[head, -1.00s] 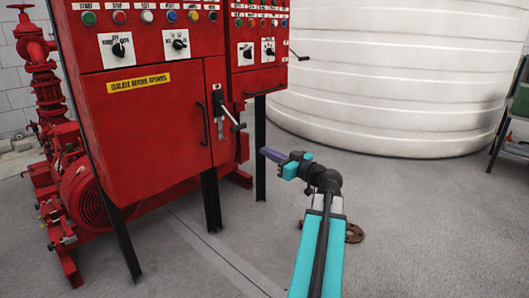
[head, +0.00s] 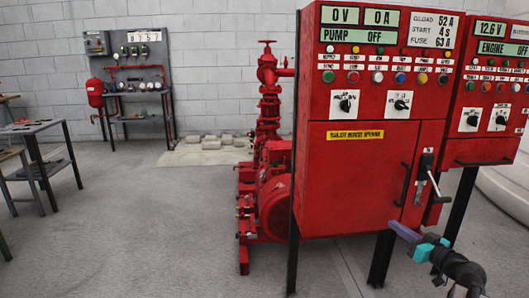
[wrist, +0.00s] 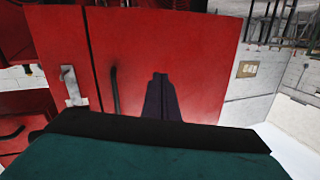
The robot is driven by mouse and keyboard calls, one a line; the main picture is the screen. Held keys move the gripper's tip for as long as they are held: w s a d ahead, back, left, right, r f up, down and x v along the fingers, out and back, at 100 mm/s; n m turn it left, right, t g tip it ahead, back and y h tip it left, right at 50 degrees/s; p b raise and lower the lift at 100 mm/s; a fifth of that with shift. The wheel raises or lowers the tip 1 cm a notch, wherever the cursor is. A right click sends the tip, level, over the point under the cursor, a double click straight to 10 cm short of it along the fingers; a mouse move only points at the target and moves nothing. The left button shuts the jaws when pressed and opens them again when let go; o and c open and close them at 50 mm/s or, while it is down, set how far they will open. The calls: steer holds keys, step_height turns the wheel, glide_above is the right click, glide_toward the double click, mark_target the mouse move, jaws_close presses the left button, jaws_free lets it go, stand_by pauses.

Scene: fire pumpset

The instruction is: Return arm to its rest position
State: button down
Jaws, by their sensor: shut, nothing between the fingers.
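My arm reaches in from the lower right of the head view. My gripper (head: 397,227) is shut and empty, its purple fingers pointing left in front of the lower right of the red pump control cabinet (head: 350,190). In the wrist view the closed dark fingers (wrist: 161,98) stand upright against the cabinet's red panel (wrist: 190,50). A dark handle (wrist: 115,90) and a grey latch plate (wrist: 72,86) lie left of them. I see no contact with the cabinet, though the exact gap cannot be told.
A second red cabinet (head: 494,100) stands at the right, with a lever handle (head: 433,185) on the first cabinet. The red pump (head: 272,190) is left of it. A workbench (head: 38,130) and a gauge stand (head: 138,75) are farther left. The floor between is clear.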

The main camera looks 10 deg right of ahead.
steer(key=w+a+f+n+g+y+p, duration=0.1)
steer(key=w+a+f+p, duration=0.15)
steer(key=a, duration=0.35)
steer(key=w+a+f+g+y+p, duration=0.2)
steer(key=a+p, duration=0.1)
steer(key=a, duration=0.4)
steer(key=s+a+f+n+g+y+p, duration=0.1)
steer(key=s+a+f+g+p, duration=0.3)
steer(key=a, duration=0.5)
steer(key=s+a+f+n+g+p, duration=0.1)
steer(key=s+a+f+g+p, duration=0.15)
steer(key=a+f, duration=0.5)
steer(key=s+a+f+n+g+y+p, duration=0.1)
steer(key=s+a+f+g+p, duration=0.2)
steer(key=a, duration=0.8)
steer(key=s+a+f+g+h+p, duration=0.2)
steer(key=s+a+f+g+p, duration=0.25)
steer(key=s, duration=0.55)
steer(key=s+a+f+g+h+p, duration=0.1)
steer(key=s+a+f+g+p, duration=0.3)
steer(key=s, duration=0.7)
steer(key=s+d+f+m+g+h+p, duration=0.1)
steer(key=s+d+f+m+h, duration=0.2)
steer(key=s+d, duration=0.6)
steer(key=shift+d+m+h, duration=1)
steer(key=shift+m+h, duration=0.1)
steer(key=shift+h, duration=0.4)
steer(key=shift+f, duration=0.1)
